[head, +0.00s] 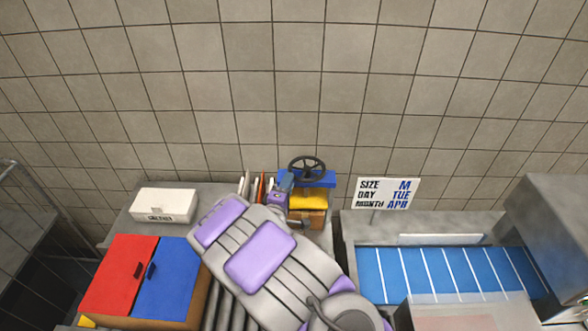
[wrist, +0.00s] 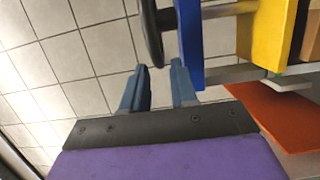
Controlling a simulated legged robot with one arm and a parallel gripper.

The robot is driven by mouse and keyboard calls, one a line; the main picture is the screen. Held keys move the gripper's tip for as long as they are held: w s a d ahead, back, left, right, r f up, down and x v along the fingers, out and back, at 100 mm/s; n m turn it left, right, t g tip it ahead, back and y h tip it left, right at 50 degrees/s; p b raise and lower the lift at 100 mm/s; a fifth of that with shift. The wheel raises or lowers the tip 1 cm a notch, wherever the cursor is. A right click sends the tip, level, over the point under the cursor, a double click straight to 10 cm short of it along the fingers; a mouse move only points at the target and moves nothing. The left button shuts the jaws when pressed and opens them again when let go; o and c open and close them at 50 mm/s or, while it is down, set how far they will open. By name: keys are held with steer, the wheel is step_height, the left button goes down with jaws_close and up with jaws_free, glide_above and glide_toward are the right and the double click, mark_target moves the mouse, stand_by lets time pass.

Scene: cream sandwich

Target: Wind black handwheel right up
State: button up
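The black handwheel (head: 307,169) sits on top of a small press with a blue top plate (head: 320,180) and a yellow block (head: 308,202) below it. In the wrist view the handwheel (wrist: 150,30) shows edge-on, beside the blue plate (wrist: 190,40). My gripper (head: 285,181) is at the near left of the wheel. In the wrist view my gripper (wrist: 159,66) has its two blue fingers apart. The wheel's rim ends close to the gap between the fingertips; I cannot tell whether it touches them. Nothing is held between the fingers.
Upright thin boards (head: 257,187) stand left of the press. A white box (head: 163,205) and a bin with red (head: 118,274) and blue (head: 168,278) lids are at left. A sign (head: 387,193) and a blue conveyor (head: 440,273) are at right. A tiled wall is behind.

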mark_target(294, 166)
steer(key=x, duration=0.7)
steer(key=shift+w+d, duration=0.1)
steer(key=shift+w, duration=0.1)
jaws_close()
